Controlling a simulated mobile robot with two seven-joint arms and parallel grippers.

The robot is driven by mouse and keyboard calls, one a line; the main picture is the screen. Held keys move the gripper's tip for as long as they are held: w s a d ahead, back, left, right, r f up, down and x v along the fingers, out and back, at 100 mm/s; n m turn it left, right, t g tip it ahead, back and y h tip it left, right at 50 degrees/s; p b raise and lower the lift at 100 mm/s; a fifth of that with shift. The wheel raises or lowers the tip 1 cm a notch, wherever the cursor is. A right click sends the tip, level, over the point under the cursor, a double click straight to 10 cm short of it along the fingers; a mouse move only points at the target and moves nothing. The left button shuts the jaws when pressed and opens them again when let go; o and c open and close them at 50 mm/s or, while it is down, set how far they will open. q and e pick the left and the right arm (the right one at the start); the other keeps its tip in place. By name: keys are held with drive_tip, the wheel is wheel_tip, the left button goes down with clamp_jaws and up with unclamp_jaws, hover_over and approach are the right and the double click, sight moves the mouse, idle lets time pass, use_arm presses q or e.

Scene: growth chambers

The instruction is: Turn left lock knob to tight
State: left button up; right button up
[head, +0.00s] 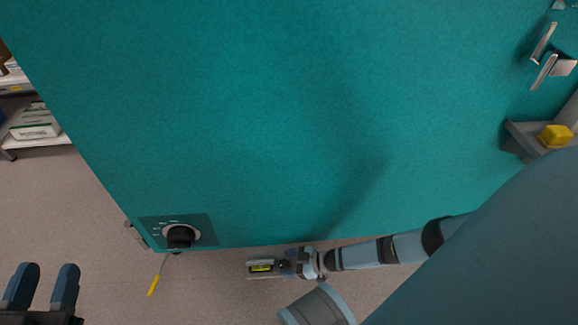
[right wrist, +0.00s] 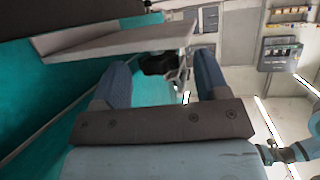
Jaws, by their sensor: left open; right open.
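A black lock knob (head: 181,237) with a pale ring sits on a dark plate with small white marks, low on the left of the teal chamber front (head: 300,110). The marks are too small to read. My left gripper (head: 41,273) is open and empty, to the left of the knob, apart from it and lower in the picture. My right gripper (right wrist: 163,68) is open in the right wrist view. A dark object (right wrist: 160,63) shows between its fingers under a grey ledge; I cannot tell whether they touch it.
A grey bracket with a yellow block (head: 555,135) and metal handles (head: 545,58) are on the right of the teal front. A yellow-ended tool or tag (head: 154,285) is below the knob. Shelving with boxes (head: 35,122) stands at the left. Bare floor (head: 75,215) lies left of the chamber.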

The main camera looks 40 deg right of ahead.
use_arm(q)
drive_tip(key=shift+s, duration=0.1)
use_arm(e)
drive_tip(key=c, duration=0.9)
drive_tip(key=shift+s+a+r+m+t+h+p, duration=0.15)
drive_tip(key=shift+a+m+t+h+p, duration=0.1)
drive_tip(key=shift+m+t+h+p, duration=0.55)
drive_tip(key=shift+c, duration=0.2)
drive_tip(key=m+t+h+p, duration=0.1)
drive_tip(key=m+h, duration=0.1)
drive_tip(key=shift+a+m+t, duration=0.15)
drive_tip(key=shift+m+t, duration=0.15)
drive_tip(key=shift+m, duration=0.1)
use_arm(q)
drive_tip(key=shift+s+d+f+n+g+y, duration=0.3)
drive_tip(key=shift+s+d+n+g, duration=0.15)
drive_tip(key=shift+n, duration=0.45)
use_arm(e)
drive_tip(key=shift+h, duration=0.4)
use_arm(q)
drive_tip(key=shift+a, duration=0.1)
use_arm(e)
drive_tip(key=o, duration=0.9)
use_arm(q)
drive_tip(key=shift+r, duration=0.1)
use_arm(e)
drive_tip(key=shift+o, duration=0.2)
